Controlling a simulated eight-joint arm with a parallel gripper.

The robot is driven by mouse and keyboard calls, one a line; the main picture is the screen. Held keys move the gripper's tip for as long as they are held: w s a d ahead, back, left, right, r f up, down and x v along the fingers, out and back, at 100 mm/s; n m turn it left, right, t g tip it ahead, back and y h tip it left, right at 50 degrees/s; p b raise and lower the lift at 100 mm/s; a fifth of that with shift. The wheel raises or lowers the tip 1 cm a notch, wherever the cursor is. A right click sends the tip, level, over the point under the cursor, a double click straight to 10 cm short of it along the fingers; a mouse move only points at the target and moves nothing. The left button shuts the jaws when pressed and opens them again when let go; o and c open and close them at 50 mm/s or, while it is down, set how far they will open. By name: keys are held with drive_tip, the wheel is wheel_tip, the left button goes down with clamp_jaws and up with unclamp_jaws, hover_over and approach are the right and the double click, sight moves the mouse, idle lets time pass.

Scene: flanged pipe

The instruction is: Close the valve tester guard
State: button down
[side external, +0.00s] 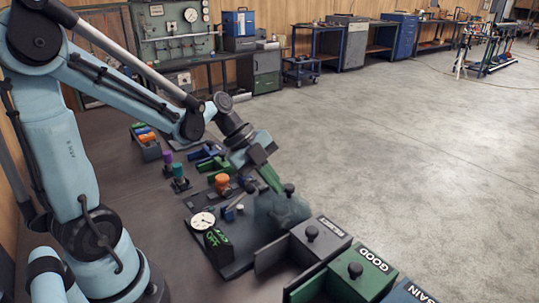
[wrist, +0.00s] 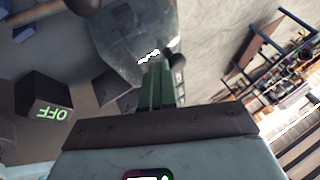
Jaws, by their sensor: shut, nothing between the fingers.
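The valve tester (side external: 236,262) is a dark base plate with a round white gauge (side external: 203,221) and a dark box with a green lit display (side external: 217,238). In the wrist view the display (wrist: 54,112) reads OFF. A smoky see-through guard (side external: 284,214) stands at the tester's right side, with a dark knob (side external: 289,188) at its top. It fills the upper middle of the wrist view (wrist: 130,35). My gripper (side external: 279,189) has green fingers, shut and empty, pointing down at the guard's upper edge. I cannot tell whether they touch it.
Bins marked REJECT (side external: 318,238), GOOD (side external: 352,276) and another partly cut off (side external: 408,292) stand at the front right, close to the guard. An orange-topped valve (side external: 222,183), coloured parts and a parts rack (side external: 147,147) lie behind the tester.

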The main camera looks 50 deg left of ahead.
drive_tip(key=shift+w, duration=0.2)
drive_tip(key=s, duration=0.2)
drive_tip(key=s+a, duration=0.1)
drive_tip(key=s, duration=0.1)
drive_tip(key=shift+s+a, duration=0.1)
drive_tip(key=shift+s, duration=0.2)
drive_tip(key=v, duration=1)
drive_tip(key=n+t+y, duration=0.3)
drive_tip(key=n+y, duration=0.3)
drive_tip(key=n, duration=1.4)
approach(269, 205)
drive_tip(key=w, duration=0.2)
drive_tip(key=shift+w+a+r, duration=0.15)
drive_tip(key=shift+w+a, duration=0.1)
drive_tip(key=shift+a, duration=0.05)
